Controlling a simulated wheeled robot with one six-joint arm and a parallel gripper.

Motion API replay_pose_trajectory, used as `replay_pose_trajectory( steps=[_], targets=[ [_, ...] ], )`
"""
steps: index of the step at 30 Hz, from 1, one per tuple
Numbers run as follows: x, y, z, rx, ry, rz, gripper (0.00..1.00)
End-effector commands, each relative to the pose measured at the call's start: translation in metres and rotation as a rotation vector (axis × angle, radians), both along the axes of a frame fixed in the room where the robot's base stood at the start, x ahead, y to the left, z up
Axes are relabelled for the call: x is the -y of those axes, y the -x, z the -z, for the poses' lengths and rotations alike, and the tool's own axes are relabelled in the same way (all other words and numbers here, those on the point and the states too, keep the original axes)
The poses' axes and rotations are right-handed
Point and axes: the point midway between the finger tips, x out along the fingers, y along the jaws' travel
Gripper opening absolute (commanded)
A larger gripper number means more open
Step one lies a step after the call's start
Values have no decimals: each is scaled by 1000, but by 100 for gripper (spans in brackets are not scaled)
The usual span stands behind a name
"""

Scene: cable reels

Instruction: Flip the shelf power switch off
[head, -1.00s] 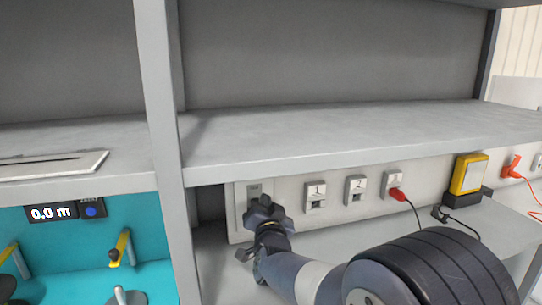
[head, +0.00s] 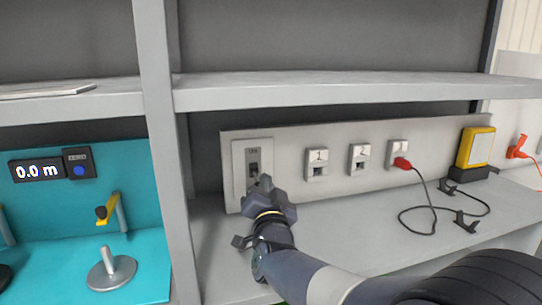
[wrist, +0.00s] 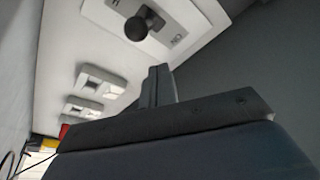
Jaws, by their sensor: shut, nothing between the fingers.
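The power switch (head: 253,168) is a dark lever on a pale plate at the left end of the white panel under the shelf. In the wrist view its round black knob (wrist: 146,22) sticks out near the top, beside a small label that seems to read ON. I cannot tell for sure which way the lever is set. My gripper (head: 264,184) is just below and in front of the switch, overlapping the plate's lower part. In the wrist view my gripper's fingers (wrist: 158,85) are together and empty, with a visible gap to the knob.
Numbered sockets (head: 317,164) line the panel to the right, one with a red plug (head: 402,163). A black cable with clips (head: 435,209) lies on the lower shelf. A grey upright (head: 160,150) stands left of the panel, and the upper shelf (head: 340,94) overhangs it.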

Motion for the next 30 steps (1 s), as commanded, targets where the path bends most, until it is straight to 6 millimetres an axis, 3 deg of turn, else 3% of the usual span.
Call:
replay_pose_trajectory(
  steps=[16, 20, 24, 30],
  targets=[
    [3, 23, 27, 82, -26, 0, 0],
    [4, 46, 32, 85, -26, -3, 0],
    [4, 23, 22, 86, -27, 3, 0],
    [2, 15, 9, 54, -17, 1, 0]
  ],
)
